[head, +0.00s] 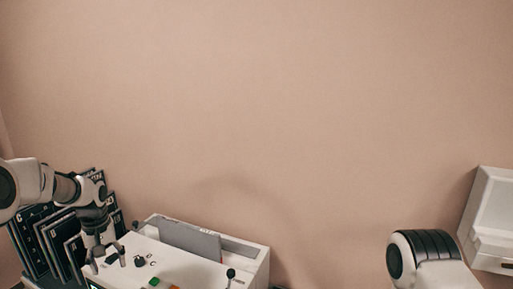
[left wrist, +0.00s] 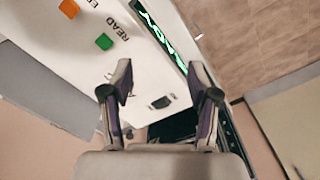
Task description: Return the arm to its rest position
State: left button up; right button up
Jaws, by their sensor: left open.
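My left gripper (head: 108,263) hangs at the lower left, pointing down over the left end of a white machine. In the left wrist view its two fingers (left wrist: 160,82) are spread apart with nothing between them. A small black part on the white surface shows beyond and below the fingertips. My left arm comes in from the left edge and is bent down at the wrist. Of my right arm, only a white and black link (head: 424,255) shows at the lower right; its gripper is out of view.
The white machine (head: 257,262) has a grey plate (head: 190,240) standing in it, black knobs, a green button (left wrist: 104,41) and an orange button (left wrist: 69,8). Dark panels (head: 40,248) stand upright behind my left arm. A white cabinet (head: 492,215) is at the right wall.

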pick_arm(q)
jog(key=s+d+f+m+g+b, duration=0.1)
jog(key=s+d+f+g+b, duration=0.3)
jog(key=s+f, duration=0.8)
jog(key=s+d+f+m+g+b, duration=0.1)
jog(key=s+d+f, duration=0.55)
jog(key=f, duration=0.85)
jog(key=s+d+f+m+t+b, duration=0.1)
jog(key=s+f+t, duration=0.1)
jog(key=s, duration=0.7)
jog(key=s+d+f+m+t+b, duration=0.1)
jog(key=s+d+f+m+t, duration=0.1)
jog(key=s, duration=0.8)
notch_tip(320, 180, down, 2)
jog(key=shift+d+f+t, duration=0.1)
jog(key=shift+d+t, duration=0.2)
jog(key=shift+t, duration=0.2)
pick_arm(e)
notch_tip(320, 180, down, 7)
jog(key=shift+f, duration=0.1)
